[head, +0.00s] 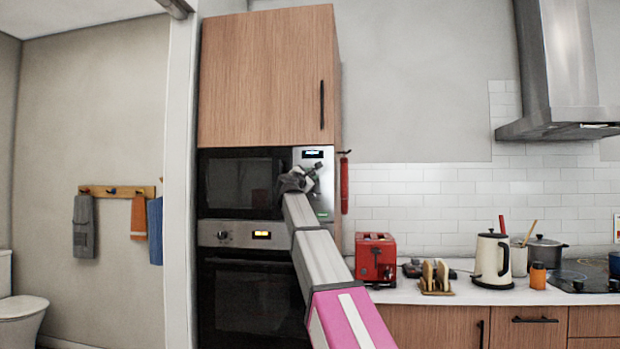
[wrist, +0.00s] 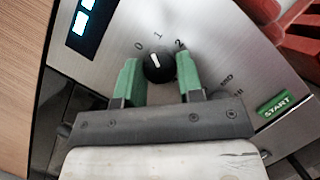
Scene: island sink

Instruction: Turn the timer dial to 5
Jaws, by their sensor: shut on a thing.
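The timer dial (wrist: 158,68) is a small round black knob with a white pointer mark. It sits on a brushed-metal microwave panel (wrist: 215,40). Printed marks 0, 1 and 2 show above it, and the pointer faces up, roughly toward the 1. No 5 is readable. My gripper (wrist: 159,72) has its green fingers on the left and right of the dial, shut on it. In the head view my gripper (head: 311,176) is at the microwave's control panel (head: 313,154) and hides the dial.
A green START button (wrist: 275,104) lies right of the dial, and a lit display (wrist: 88,22) is at upper left. The oven (head: 250,290) is below the microwave (head: 240,182). A red fire extinguisher (head: 344,185) hangs just right of the cabinet. A red toaster (head: 376,258) stands on the counter.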

